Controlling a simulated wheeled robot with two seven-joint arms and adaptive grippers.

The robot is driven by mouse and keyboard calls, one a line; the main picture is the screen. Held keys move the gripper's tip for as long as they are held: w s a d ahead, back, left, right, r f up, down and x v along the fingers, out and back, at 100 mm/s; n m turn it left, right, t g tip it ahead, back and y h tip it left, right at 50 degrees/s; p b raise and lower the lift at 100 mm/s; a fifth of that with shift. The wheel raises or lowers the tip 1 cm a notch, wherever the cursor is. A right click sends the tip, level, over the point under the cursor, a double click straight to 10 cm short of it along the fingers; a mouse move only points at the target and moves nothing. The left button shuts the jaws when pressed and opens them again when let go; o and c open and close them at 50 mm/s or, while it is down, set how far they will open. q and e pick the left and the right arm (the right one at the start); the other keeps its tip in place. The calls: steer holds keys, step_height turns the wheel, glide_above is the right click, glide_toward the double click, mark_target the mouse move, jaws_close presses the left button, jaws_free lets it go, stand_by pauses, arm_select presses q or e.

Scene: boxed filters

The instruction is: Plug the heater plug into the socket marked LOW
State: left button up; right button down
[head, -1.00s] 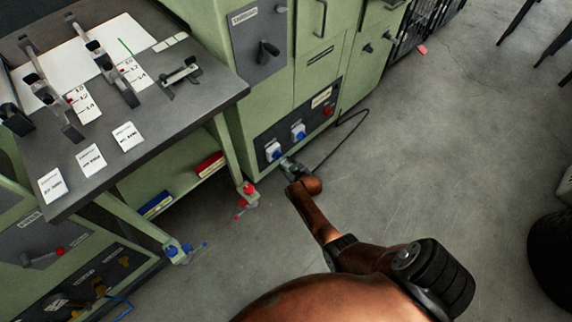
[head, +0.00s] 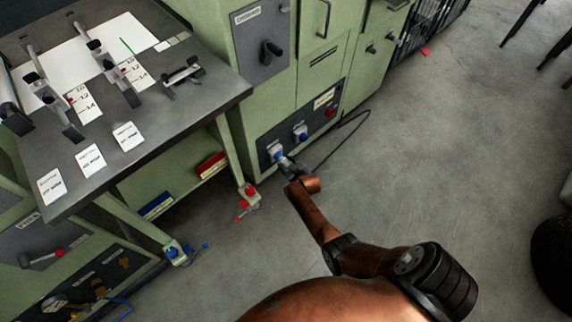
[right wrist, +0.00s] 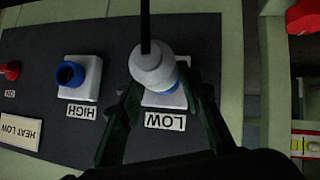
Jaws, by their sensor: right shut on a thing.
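The heater plug (right wrist: 152,66) is a pale round body with a black cable. My right gripper (right wrist: 160,92) is shut on it, with dark fingers on both sides. The plug is in front of the LOW socket (right wrist: 165,98), a white plate with a blue ring, and hides most of it. I cannot tell how deep the plug is in the ring. In the head view my right gripper (head: 289,166) is close against the left socket (head: 276,152) on the low dark panel. The HIGH socket (right wrist: 80,76) beside it looks empty. My left gripper is out of view.
A red switch (right wrist: 11,69) is on the same panel (right wrist: 110,135). The heater cable (head: 335,150) loops over the floor to the right. A workbench (head: 190,112) with cards and fixtures stands at left, its red-footed leg near my gripper.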

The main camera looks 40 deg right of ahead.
steer(key=shift+w+a+b, duration=0.1)
steer(key=shift+w+b, duration=0.4)
steer(key=shift+w, duration=0.5)
steer(key=c, duration=1.3)
jaws_free()
steer(key=shift+s, duration=0.1)
steer(key=shift+s+r, duration=0.3)
steer(key=shift+s, duration=0.15)
steer(key=v, duration=1)
steer(key=shift+s+r, duration=0.25)
steer(key=shift+r, duration=0.1)
